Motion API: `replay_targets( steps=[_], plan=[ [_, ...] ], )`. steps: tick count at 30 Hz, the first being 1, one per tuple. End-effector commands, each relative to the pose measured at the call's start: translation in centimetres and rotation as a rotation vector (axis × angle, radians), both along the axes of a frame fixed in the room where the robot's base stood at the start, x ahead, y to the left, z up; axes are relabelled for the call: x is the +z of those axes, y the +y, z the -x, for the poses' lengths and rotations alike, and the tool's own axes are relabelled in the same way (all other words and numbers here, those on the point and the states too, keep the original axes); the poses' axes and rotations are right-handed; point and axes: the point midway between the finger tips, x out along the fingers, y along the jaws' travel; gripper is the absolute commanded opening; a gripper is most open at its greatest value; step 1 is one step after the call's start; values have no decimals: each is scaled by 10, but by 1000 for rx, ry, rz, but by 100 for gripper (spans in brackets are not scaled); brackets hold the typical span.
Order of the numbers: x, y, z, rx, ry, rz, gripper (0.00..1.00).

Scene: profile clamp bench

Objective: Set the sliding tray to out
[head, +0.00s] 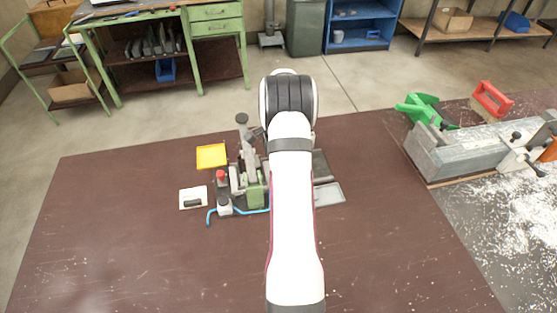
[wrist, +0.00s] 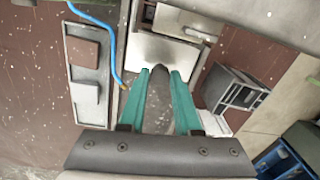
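A clamp fixture with a green body (head: 256,194) and a red knob stands mid-bench in the head view. A flat grey tray-like plate (head: 329,193) shows at its right, partly behind my arm; I take it for the sliding tray but cannot be sure. My gripper's fingers are hidden in the head view. In the wrist view my gripper (wrist: 162,72) has two teal fingers standing apart. A dark grey rounded part (wrist: 160,98) shows between them; I cannot tell if they touch it. A pale metal plate (wrist: 165,49) lies just beyond the fingertips.
A blue hose (head: 240,211) runs along the fixture's front and also shows in the wrist view (wrist: 108,40). A yellow tray (head: 211,156) and a white plate with a dark slot (head: 193,192) lie left. A grey vise-like block (head: 460,153) stands right. The front bench is clear.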

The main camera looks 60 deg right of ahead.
Motion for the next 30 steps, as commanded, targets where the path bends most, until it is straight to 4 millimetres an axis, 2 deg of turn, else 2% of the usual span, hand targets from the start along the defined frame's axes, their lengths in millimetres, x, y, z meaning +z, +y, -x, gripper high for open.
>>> replay_targets(
  steps=[1,2,3,30],
  plan=[
    [0,0,0,0,0,0,6],
    [0,0,0,0,0,0,1],
    [0,0,0,0,0,0,0],
    [1,0,0,0,0,0,0]
  ],
)
